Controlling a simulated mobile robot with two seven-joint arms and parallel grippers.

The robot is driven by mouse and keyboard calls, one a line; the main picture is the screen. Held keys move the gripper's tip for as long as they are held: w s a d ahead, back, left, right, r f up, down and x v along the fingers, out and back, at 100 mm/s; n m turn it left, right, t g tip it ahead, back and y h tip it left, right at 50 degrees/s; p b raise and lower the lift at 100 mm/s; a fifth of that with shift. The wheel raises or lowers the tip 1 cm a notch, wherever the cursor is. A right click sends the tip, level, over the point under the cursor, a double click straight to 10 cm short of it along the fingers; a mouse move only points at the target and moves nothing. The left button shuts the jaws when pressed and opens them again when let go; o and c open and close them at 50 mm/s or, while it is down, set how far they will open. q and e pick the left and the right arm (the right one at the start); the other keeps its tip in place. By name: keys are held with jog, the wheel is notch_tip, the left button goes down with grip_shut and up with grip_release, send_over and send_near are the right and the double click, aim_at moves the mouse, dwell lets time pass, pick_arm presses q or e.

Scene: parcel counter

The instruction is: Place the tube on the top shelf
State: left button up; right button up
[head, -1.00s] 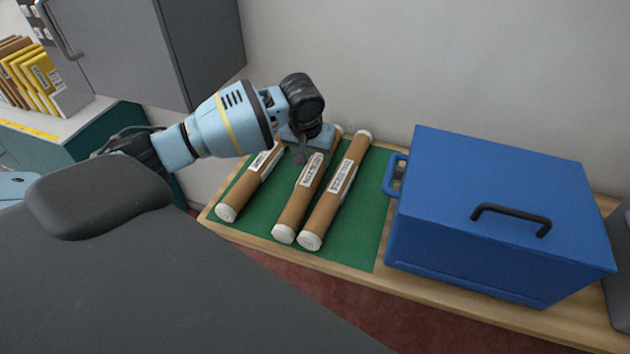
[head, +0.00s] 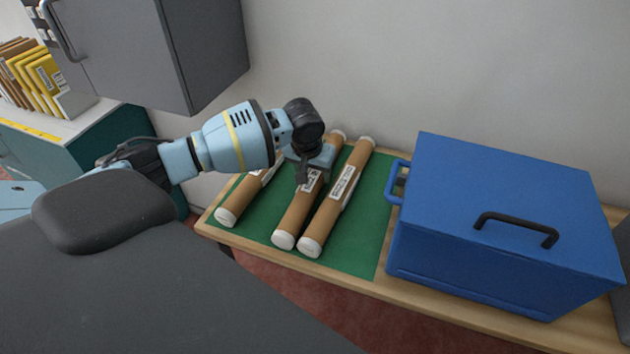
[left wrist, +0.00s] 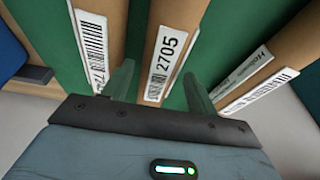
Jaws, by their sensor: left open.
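Three brown cardboard tubes with white end caps and labels lie side by side on a green mat: a left one (head: 238,203), a middle one (head: 293,222) and a right one (head: 332,212). My left gripper (head: 305,180) is over the middle tube and partly hides it and the left tube. In the left wrist view the gripper (left wrist: 160,85) is open, with one finger on each side of the middle tube (left wrist: 180,35), labelled 2705. I cannot tell whether the fingers touch it. My right gripper is out of view. No top shelf is clearly identifiable.
A blue box (head: 480,245) with a black handle stands right of the green mat (head: 365,240) on the wooden counter. A grey cabinet (head: 150,50) hangs on the wall at upper left. Yellow and brown envelopes (head: 40,80) stand in a rack beneath it, further left.

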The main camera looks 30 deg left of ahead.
pick_arm(q)
jog(key=x, duration=0.2)
jog(key=shift+f, duration=0.35)
jog(key=shift+c, duration=0.5)
jog(key=shift+r, duration=0.1)
jog(key=c, duration=1)
jog(key=shift+o, duration=0.2)
